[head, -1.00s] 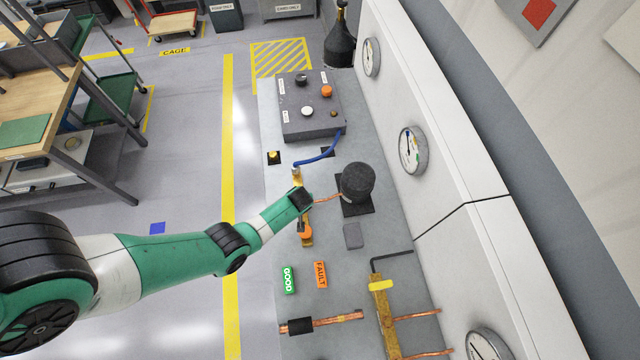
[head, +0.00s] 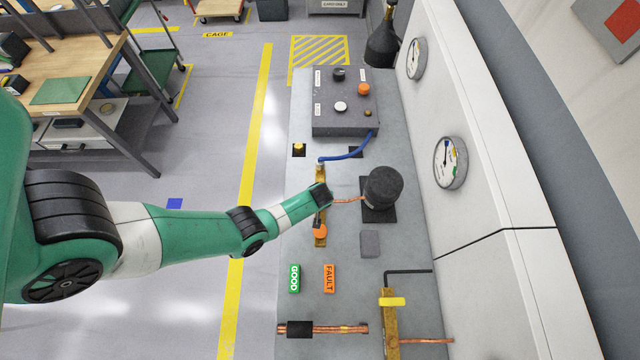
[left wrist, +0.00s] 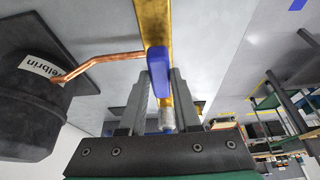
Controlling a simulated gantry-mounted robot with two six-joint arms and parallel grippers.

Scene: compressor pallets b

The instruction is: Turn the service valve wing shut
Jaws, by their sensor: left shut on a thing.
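The service valve is a brass bar (head: 321,215) on the grey bench, with an orange knob (head: 320,231) at its near end. A copper pipe (head: 348,200) runs from it to the black compressor (head: 384,187). My left gripper (head: 319,197) is over the bar's middle and hides the wing in the head view. In the left wrist view, the gripper (left wrist: 160,78) is shut on the blue wing (left wrist: 158,62), one finger on each side. The wing lies roughly along the brass bar (left wrist: 155,20). A silver fitting (left wrist: 166,120) shows below the wing. My right gripper is not in view.
Green GOOD (head: 294,278) and orange FAULT (head: 329,278) tags lie nearer. Gauges (head: 450,162) line the white wall at right.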

